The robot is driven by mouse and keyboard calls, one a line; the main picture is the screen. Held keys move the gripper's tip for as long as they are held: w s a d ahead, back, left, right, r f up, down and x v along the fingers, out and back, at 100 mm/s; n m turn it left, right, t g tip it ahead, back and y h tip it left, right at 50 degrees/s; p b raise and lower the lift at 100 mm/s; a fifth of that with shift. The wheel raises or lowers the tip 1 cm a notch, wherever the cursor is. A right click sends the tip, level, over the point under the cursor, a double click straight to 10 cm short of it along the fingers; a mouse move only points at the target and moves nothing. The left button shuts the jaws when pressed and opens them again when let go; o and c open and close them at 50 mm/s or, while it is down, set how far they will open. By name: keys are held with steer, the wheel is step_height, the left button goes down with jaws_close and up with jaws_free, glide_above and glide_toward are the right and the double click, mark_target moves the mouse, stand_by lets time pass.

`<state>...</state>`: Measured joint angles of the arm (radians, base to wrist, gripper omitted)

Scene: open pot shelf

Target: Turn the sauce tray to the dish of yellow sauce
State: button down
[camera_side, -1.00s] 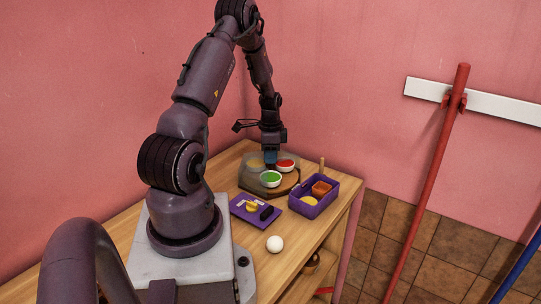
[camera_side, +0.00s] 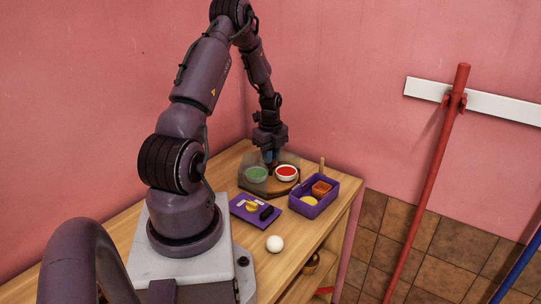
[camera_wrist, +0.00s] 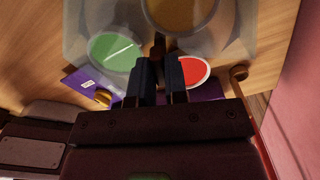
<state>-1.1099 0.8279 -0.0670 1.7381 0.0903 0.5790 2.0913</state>
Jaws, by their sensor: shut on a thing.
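The round sauce tray (camera_side: 270,191) stands on the table under a clear cover (camera_side: 252,160). The dish of green sauce (camera_side: 256,174) is at its left and looks dulled under the cover. The dish of red sauce (camera_side: 286,172) is at the front right and shows bright and uncovered. The dish of yellow sauce (camera_wrist: 182,12) shows through the cover at the top of the wrist view; in the side view it is hidden. My gripper (camera_wrist: 159,82) points down over the tray's middle, shut on a brown knob (camera_wrist: 158,45), which is partly hidden by the fingers.
A purple box (camera_side: 313,208) with an orange dish and a yellow thing stands close to the tray's right. A purple board (camera_side: 244,205) with small items lies in front. A white ball (camera_side: 275,243) sits nearer, with bare wood around it.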

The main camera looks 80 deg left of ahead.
steer(key=m, duration=0.4)
steer(key=shift+s+m, duration=0.1)
steer(key=shift+m, duration=2.5)
steer(key=shift+a, duration=0.1)
steer(key=c, duration=1.1)
jaws_free()
steer(key=shift+c, duration=0.2)
steer(key=shift+r, duration=0.15)
step_height(320, 180, up, 13)
